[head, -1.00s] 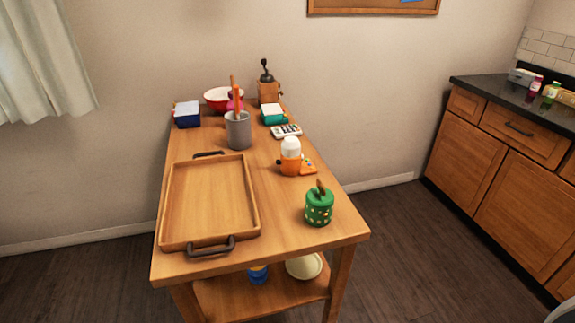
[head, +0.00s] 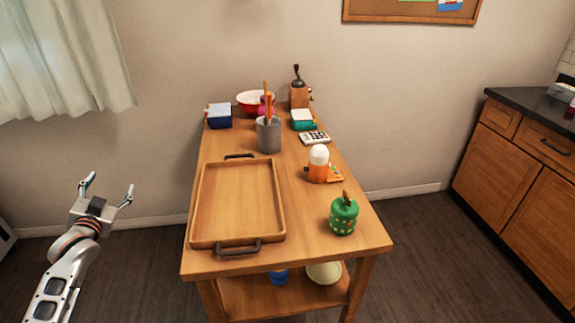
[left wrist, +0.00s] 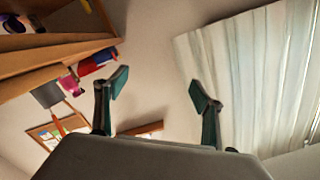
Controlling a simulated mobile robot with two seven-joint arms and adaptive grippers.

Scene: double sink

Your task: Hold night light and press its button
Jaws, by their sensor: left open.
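The night light (head: 318,163), with an orange base and a white rounded top, stands upright on the right half of the wooden table (head: 300,240) in the head view. I cannot make out its button. My left gripper (head: 108,190) is open and empty, held up in the air left of the table, well apart from the night light. My right gripper is not in view.
A wooden tray (head: 196,215) fills the table's front left. A green jar (head: 343,216) stands in front of the night light. A grey utensil cup (head: 269,137), calculator (head: 314,138), grinder (head: 299,95) and red bowl (head: 248,103) stand behind. Left of the table is clear floor.

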